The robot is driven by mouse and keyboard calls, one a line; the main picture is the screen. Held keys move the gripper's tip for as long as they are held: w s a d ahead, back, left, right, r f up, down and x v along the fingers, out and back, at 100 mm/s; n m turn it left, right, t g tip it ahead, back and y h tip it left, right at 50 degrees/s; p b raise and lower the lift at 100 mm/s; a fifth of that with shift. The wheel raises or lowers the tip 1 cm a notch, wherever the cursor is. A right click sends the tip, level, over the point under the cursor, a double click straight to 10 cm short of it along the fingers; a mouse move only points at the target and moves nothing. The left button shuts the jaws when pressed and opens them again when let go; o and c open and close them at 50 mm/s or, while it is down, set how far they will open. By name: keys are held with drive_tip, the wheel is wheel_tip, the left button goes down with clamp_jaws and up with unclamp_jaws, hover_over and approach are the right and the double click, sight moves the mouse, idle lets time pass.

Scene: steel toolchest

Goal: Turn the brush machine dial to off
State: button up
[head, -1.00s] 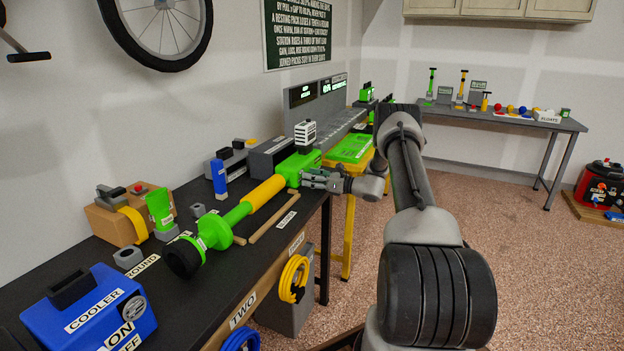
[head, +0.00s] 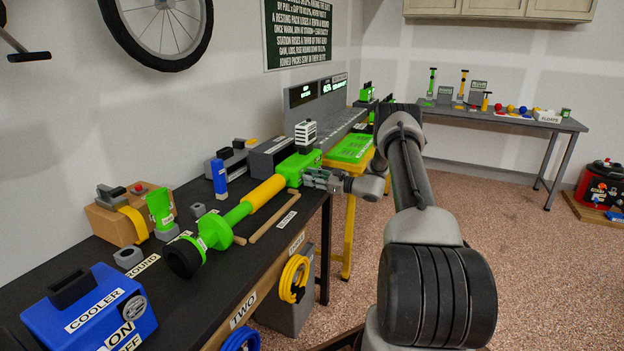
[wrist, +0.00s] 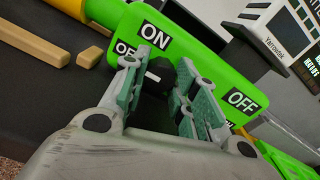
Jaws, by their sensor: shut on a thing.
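The brush machine (head: 264,193) is a long green and yellow tool with a dark round brush at its near end. It lies along the black bench. In the wrist view its green housing (wrist: 205,72) carries an ON label, an OFF label at the right and a partly covered label below ON. The black dial (wrist: 160,73) sits between my fingers; its pointer direction is hard to read. My gripper (head: 310,179) is at the housing's right side, and in the wrist view (wrist: 157,82) it is shut on the dial. The fingers hide parts of the dial.
Two wooden sticks (head: 272,219) lie in front of the machine. A blue cooler box (head: 88,311) with its own ON and OFF labels is at the near left. A yellow-legged green stand (head: 350,148) is just beyond the gripper.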

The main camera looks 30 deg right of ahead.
drive_tip(key=o, duration=1)
drive_tip(key=v, duration=1.2)
drive_tip(key=shift+d, duration=0.1)
